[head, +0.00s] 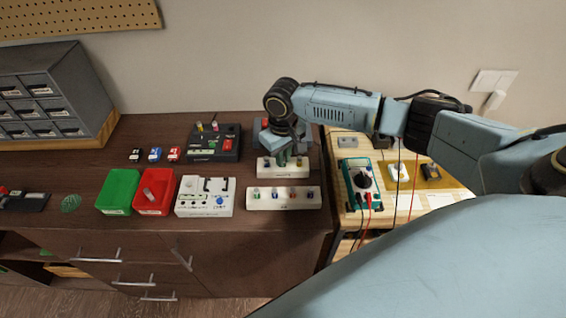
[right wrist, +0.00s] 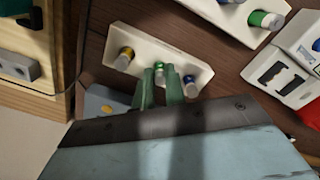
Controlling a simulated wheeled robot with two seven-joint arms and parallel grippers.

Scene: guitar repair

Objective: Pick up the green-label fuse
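My right gripper (head: 283,160) points down over the back white fuse rack (head: 270,171). In the right wrist view its two green fingers (right wrist: 159,72) are apart, with a small fuse top between their tips; its label colour is unclear, and I cannot tell whether they touch it. A yellow-banded fuse (right wrist: 125,58) and a blue-banded fuse (right wrist: 190,84) stand on either side in that rack (right wrist: 146,40). A green-label fuse (head: 256,194) stands at the left end of the front rack (head: 283,205); it also shows in the right wrist view (right wrist: 266,19). My left gripper is not in view.
Left of the racks are a white tester (head: 204,208), a red bin (head: 153,206) and a green bin (head: 118,205). A dark box (head: 213,153) stands behind them. A lower wooden bench with a teal multimeter (head: 361,200) is at the right.

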